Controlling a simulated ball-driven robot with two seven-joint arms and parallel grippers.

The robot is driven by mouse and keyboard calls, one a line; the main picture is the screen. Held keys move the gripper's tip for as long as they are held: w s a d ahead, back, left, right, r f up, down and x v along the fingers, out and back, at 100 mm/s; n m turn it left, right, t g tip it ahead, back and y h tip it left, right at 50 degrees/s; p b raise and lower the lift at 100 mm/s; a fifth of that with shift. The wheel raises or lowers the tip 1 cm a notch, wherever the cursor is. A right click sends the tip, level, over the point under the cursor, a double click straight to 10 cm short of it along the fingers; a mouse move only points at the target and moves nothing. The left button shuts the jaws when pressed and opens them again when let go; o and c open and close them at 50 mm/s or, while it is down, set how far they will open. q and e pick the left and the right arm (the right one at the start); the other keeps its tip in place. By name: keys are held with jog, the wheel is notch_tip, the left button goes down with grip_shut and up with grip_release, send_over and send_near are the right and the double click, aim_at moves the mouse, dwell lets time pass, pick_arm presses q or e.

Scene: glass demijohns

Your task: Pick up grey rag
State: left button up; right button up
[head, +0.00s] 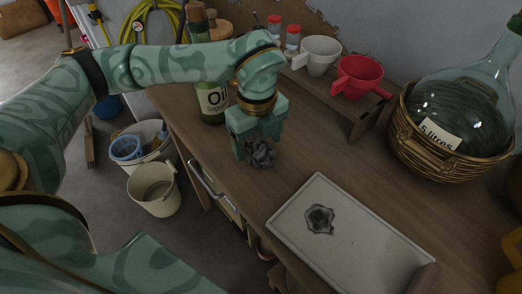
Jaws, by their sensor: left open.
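My right gripper is not in view.
The white tray (387,257) lies at the front. A green bottle (212,105) stands behind my left gripper. A small shelf (352,112) holds a white funnel (317,54) and a red funnel (361,76). A glass demijohn (462,105) sits in a basket (425,155). Buckets (153,190) stand on the floor.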

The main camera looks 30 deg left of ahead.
pick_arm(q)
jog(key=shift+w+f, duration=0.1)
jog(key=shift+f, duration=0.75)
jog(key=shift+r, duration=0.1)
jog(key=shift+c, duration=1.2)
jog(key=c, duration=0.8)
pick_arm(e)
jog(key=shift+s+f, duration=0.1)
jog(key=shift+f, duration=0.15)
